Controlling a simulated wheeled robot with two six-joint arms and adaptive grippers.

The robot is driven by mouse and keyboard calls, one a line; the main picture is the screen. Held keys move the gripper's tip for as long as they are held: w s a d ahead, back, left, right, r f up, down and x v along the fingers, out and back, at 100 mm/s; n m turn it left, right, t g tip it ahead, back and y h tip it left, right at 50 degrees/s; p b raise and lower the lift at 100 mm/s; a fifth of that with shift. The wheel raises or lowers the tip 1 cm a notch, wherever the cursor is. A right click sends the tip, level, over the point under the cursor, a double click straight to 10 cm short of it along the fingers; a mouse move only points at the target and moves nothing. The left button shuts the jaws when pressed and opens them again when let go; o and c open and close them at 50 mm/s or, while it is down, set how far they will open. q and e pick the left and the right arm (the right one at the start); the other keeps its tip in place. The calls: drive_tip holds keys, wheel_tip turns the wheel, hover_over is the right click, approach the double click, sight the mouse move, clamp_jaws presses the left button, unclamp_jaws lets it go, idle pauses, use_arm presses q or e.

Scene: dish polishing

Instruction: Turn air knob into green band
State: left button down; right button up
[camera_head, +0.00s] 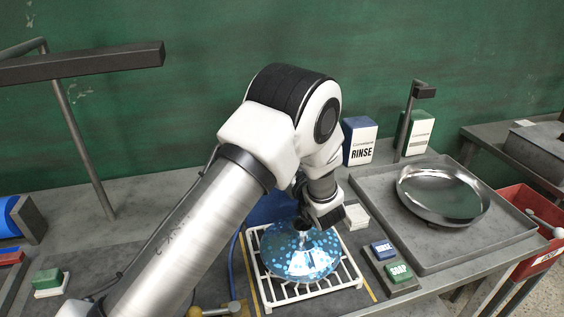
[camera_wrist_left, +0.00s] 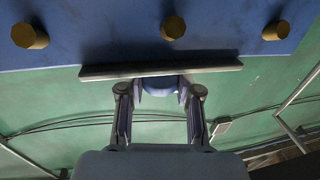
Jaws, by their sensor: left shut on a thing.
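My left gripper (camera_head: 320,208) comes in over the bench, just above a spotted blue dish in the head view. In the left wrist view the two fingers of the gripper (camera_wrist_left: 160,92) close from both sides on a blue round knob (camera_wrist_left: 160,82). The knob sits just below a thin grey bar in that picture, and the finger pads hide its sides. Any pointer on it does not show. No gauge or green band can be made out; my arm hides part of the bench. My right gripper is in neither view.
The blue dish (camera_head: 300,252) lies on a white rack (camera_head: 352,277). Small rinse (camera_head: 381,249) and soap (camera_head: 399,271) blocks stand beside it. A metal tray (camera_head: 500,247) holds a steel pan (camera_head: 443,192). A blue panel (camera_wrist_left: 100,40) with brass fittings (camera_wrist_left: 173,27) fills the wrist view's top.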

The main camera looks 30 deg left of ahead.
use_arm(q)
drive_tip(key=c, duration=0.8)
unclamp_jaws()
drive_tip(key=shift+d, duration=0.1)
drive_tip(key=v, duration=0.7)
drive_tip(key=shift+s+d, duration=0.15)
drive_tip(key=shift+d, duration=0.1)
